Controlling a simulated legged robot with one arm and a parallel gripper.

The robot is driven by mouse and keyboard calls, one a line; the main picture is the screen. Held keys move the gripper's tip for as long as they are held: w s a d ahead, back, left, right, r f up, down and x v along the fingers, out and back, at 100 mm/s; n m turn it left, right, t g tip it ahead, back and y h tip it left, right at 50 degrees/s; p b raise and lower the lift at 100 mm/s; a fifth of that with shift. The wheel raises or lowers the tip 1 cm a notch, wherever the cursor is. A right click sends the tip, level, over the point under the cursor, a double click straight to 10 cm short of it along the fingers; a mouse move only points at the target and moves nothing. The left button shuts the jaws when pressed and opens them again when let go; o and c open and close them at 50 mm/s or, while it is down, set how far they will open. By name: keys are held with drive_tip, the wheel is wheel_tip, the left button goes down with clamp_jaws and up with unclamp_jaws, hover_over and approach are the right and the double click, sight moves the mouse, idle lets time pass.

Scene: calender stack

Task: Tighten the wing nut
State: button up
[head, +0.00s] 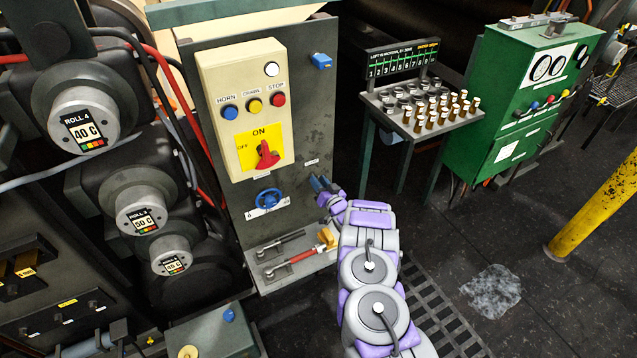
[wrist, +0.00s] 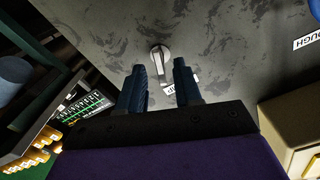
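A small silver metal fitting (wrist: 160,60), which looks like the wing nut, sits on the grey panel (wrist: 225,45) in the wrist view. It has a round end and a narrower part pointing down in the picture. My gripper (wrist: 160,80) is open, with its two blue fingers apart and nothing between them. The fitting is just ahead of the fingertips, roughly centred between them; I see no contact. In the head view my gripper (head: 318,182) is close to the panel's lower right edge, and the fitting cannot be made out there.
A cream control box (head: 242,105) with a red switch and a blue handwheel (head: 267,199) are on the panel (head: 312,118). Tools lie on the ledge below. A table of small bottles (head: 430,105) and a green cabinet (head: 525,100) stand right. Rollers are at left.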

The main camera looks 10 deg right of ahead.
drive_tip(key=shift+w+a, duration=0.15)
drive_tip(key=shift+w, duration=0.2)
clamp_jaws()
idle(0.3)
